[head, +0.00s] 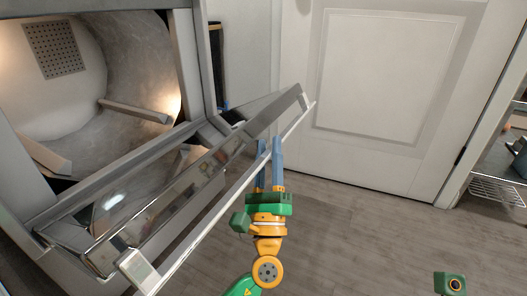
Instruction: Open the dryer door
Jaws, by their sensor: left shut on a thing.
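The dryer door (165,192) is hinged along the bottom and tilted down and outward. The drum (120,75) shows behind it, lit from inside. A long pale handle bar (232,195) runs along the door's outer edge. My left gripper (269,152) has its two blue fingers shut on the handle bar, near the bar's right part. The exact contact is partly hidden by the fingers. My right gripper is not in view.
A white panelled room door (385,85) stands behind and to the right. A wire rack (497,190) is at the far right edge. The wood floor (350,235) to the right of my left gripper is clear.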

